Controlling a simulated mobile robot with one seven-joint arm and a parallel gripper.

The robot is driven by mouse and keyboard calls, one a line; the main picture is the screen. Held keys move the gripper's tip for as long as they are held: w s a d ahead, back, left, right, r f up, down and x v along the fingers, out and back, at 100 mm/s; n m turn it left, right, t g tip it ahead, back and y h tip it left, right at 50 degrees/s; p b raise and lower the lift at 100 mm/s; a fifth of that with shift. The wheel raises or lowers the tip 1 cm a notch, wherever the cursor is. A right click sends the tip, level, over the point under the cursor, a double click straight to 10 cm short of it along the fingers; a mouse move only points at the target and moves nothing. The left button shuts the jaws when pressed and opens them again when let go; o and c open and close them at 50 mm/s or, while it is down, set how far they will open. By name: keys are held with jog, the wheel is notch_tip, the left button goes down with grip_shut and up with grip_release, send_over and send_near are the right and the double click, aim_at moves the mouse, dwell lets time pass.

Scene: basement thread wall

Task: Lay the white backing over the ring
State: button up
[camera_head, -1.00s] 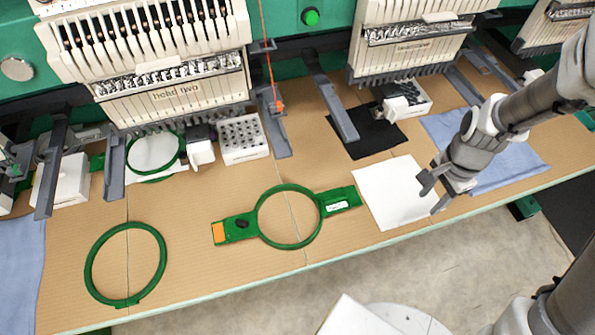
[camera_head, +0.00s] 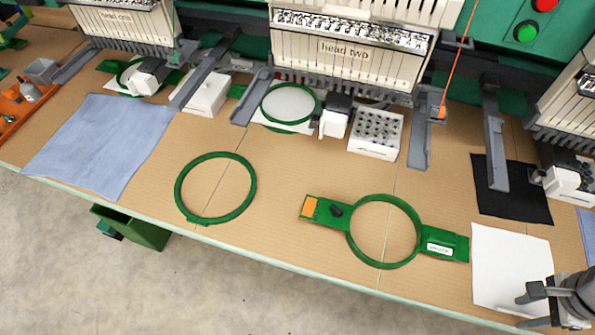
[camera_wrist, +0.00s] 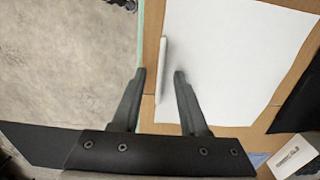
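The white backing (camera_head: 510,262) is a flat white sheet on the table at the right, near the front edge. It also shows in the wrist view (camera_wrist: 235,60), where a narrow raised white strip stands along its left edge. My gripper (camera_head: 523,308) is at the sheet's front right part. In the wrist view its two fingers (camera_wrist: 160,74) are apart, with the strip between their tips; I see no contact. A green ring with two side arms (camera_head: 352,238), one with an orange patch, lies left of the backing. A plain green ring (camera_head: 215,155) lies further left. Both are empty.
A black cloth (camera_head: 515,195) lies behind the backing. A blue cloth (camera_head: 100,145) lies at the left. Embroidery heads (camera_head: 345,60) and grey brackets (camera_head: 421,135) overhang the rear. A white rack (camera_head: 376,135) stands behind the rings. Bare cardboard surrounds the rings.

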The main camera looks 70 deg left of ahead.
grip_shut()
jog(key=shift+r, duration=0.15)
jog(key=shift+r+p, duration=1.95)
jog(key=shift+r, duration=0.45)
